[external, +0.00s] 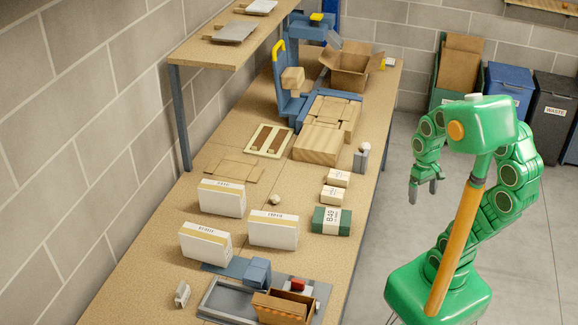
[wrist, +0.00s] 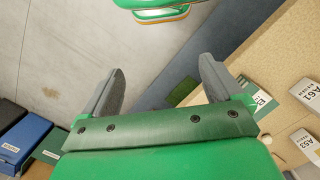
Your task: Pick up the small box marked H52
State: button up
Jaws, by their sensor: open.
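I cannot read H52 on any box. In the external view two small cream boxes, a far one (external: 338,177) and a near one (external: 333,194), sit near the table's right edge; their print is too small to read. A green box with a white label (external: 324,221) is just nearer. The wrist view shows a box marked A61 (wrist: 307,92), another seeming to read A52 (wrist: 306,143), and a partly hidden green box with a white label (wrist: 262,101). My gripper (external: 424,192) is open and empty, right of the table over the floor; its spread fingers show in the wrist view (wrist: 161,65).
Three larger white boxes (external: 222,198) (external: 273,229) (external: 206,241) stand on the table (external: 165,240). A wooden block (external: 318,145), blue scale-like stand and open carton (external: 349,68) are farther back. A raised shelf (external: 225,50) overhangs the left. Bins (external: 508,90) stand behind my arm.

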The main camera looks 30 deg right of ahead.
jog(key=w+a+f+n+t, duration=0.1)
jog(key=w+n, duration=0.1)
jog(key=w, duration=0.8)
jog(key=w+a+f+n, duration=0.1)
jog(key=w+a+n, duration=0.1)
jog(key=w, duration=0.9)
jog(key=n, duration=0.4)
send_over(339, 175)
jog(key=shift+t, duration=0.4)
jog(key=f, duration=0.8)
jog(key=shift+d, duration=0.35)
jog(key=shift+w+f, duration=0.15)
jog(key=shift+f, duration=0.15)
jog(key=shift+a+f, duration=0.15)
jog(key=shift+f, duration=1.75)
jog(key=shift+a+f, duration=0.15)
jog(key=shift+f, duration=1.7)
jog(key=c, duration=1.1)
jog(key=shift+r, duration=0.15)
